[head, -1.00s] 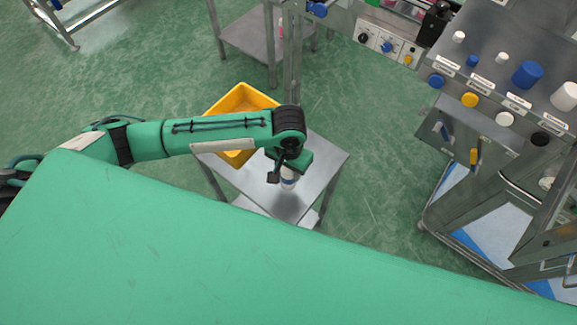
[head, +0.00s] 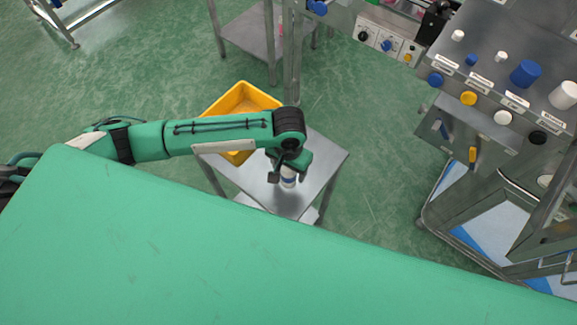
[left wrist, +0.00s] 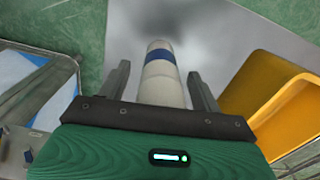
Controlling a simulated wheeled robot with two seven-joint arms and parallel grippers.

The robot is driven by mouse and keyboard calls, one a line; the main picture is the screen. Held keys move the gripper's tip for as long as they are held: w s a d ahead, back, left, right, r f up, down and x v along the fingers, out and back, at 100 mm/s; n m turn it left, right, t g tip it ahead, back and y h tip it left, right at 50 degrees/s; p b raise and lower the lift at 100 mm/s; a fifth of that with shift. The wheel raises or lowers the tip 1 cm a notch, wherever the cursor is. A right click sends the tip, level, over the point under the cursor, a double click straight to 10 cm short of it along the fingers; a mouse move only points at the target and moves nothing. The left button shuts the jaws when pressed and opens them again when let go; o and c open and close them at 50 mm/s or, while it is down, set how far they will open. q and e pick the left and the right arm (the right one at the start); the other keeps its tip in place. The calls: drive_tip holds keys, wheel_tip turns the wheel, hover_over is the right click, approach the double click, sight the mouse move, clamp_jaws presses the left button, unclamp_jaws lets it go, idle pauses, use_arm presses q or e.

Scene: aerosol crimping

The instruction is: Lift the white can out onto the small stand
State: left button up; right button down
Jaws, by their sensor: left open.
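The white can (head: 289,181) with a blue band is at the small metal stand (head: 322,160), below my left gripper in the head view, and looks upright there. My left gripper (head: 287,166) is open over the stand and hides the can's upper part from the head. In the left wrist view the can (left wrist: 160,85) shows between the two spread fingers of the gripper (left wrist: 160,80), with a gap visible on each side. The stand's grey top (left wrist: 215,45) shows behind it. My right gripper is not in view.
A yellow bin (head: 238,98) sits at the stand's back left and shows right of the fingers in the left wrist view (left wrist: 265,85). A steel panel with knobs and caps (head: 490,85) is at the right. Green floor (head: 375,180) lies free between.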

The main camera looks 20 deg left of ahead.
use_arm(q)
wheel_tip(320, 180, up, 14)
drive_tip(key=shift+f+b, duration=0.1)
drive_tip(key=shift+b, duration=0.4)
idle(0.4)
